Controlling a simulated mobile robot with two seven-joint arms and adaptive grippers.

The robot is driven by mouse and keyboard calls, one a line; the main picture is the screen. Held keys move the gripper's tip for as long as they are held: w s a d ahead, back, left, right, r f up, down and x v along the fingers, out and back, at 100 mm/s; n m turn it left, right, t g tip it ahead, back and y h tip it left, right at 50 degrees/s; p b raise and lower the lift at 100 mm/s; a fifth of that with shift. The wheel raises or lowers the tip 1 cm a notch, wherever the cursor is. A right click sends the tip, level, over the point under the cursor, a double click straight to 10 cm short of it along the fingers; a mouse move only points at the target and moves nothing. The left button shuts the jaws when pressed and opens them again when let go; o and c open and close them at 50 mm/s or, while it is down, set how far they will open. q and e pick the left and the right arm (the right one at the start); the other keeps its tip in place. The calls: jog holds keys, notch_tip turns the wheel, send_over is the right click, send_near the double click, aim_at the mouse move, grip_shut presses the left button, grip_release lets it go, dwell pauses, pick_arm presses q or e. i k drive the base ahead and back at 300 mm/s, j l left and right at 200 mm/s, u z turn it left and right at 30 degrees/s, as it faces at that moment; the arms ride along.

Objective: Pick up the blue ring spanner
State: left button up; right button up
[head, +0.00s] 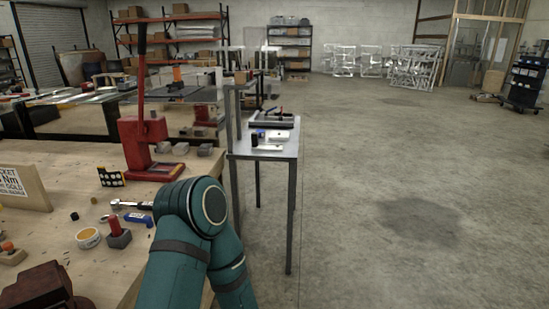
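No blue ring spanner can be made out for certain. A small blue object (138,218) lies on the wooden workbench (65,180), beside a chrome-handled tool (130,205) and close to my teal arm, which may hide part of it. It is too small to tell what it is. My teal arm rises from the bottom of the head view over the bench's right edge. Its gripper does not show, and neither does the other one.
A red press (138,145) with a tall lever stands on the bench. A small metal table (283,151) holds trays. The floor to the right is clear.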

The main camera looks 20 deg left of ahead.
aim_at(142, 218)
jog(key=i+u, duration=0.15)
jog(key=i, duration=1.3)
